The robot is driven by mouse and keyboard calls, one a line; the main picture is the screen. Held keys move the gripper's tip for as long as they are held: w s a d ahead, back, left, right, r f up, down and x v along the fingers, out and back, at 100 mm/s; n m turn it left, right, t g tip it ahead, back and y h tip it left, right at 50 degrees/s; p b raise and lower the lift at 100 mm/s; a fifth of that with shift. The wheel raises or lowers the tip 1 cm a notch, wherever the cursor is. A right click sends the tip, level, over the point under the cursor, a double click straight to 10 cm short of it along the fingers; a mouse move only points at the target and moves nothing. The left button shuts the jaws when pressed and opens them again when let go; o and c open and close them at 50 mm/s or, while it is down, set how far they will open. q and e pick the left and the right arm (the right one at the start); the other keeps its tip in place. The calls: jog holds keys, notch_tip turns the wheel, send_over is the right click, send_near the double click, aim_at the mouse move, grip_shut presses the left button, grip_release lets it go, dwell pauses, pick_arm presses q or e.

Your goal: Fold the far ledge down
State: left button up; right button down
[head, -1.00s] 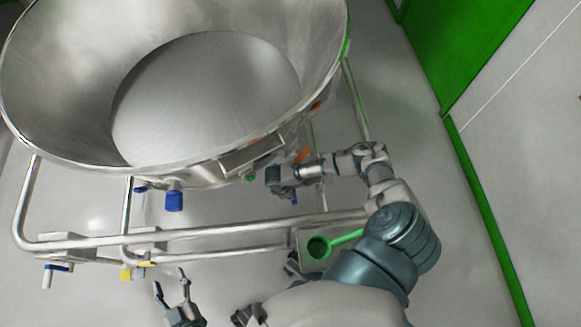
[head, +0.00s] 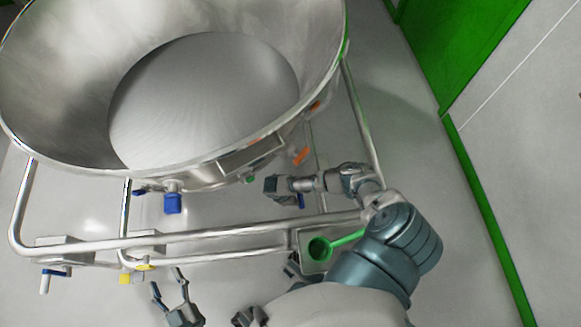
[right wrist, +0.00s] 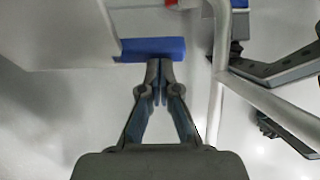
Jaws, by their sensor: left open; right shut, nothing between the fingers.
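I cannot tell for sure which part is the far ledge. A flat steel plate (head: 240,155) sits on the near outer side of the big steel bowl (head: 55,70), just under its rim. My right gripper (head: 271,187) is below and to the right of that plate, small and partly hidden in the head view. In the right wrist view its fingers (right wrist: 159,66) are shut and empty, with the tips at the lower edge of a blue block (right wrist: 150,48); contact is unclear. My left gripper (head: 167,281) is open and empty, low in front of the frame.
Steel frame rails (head: 200,238) run across below the bowl. A small steel tray (head: 312,264) holds a green scoop (head: 320,248). Open floor lies right.

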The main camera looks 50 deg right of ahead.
jog(key=shift+s+d+f, duration=0.25)
jog(key=shift+d+f, duration=0.05)
jog(key=shift+f, duration=0.25)
jog(key=shift+s+d+f, duration=0.3)
jog(key=shift+f, duration=0.2)
jog(key=shift+s+d+f, duration=0.25)
jog(key=shift+d+f, duration=0.05)
jog(key=shift+f, duration=0.25)
jog(key=shift+r, duration=0.1)
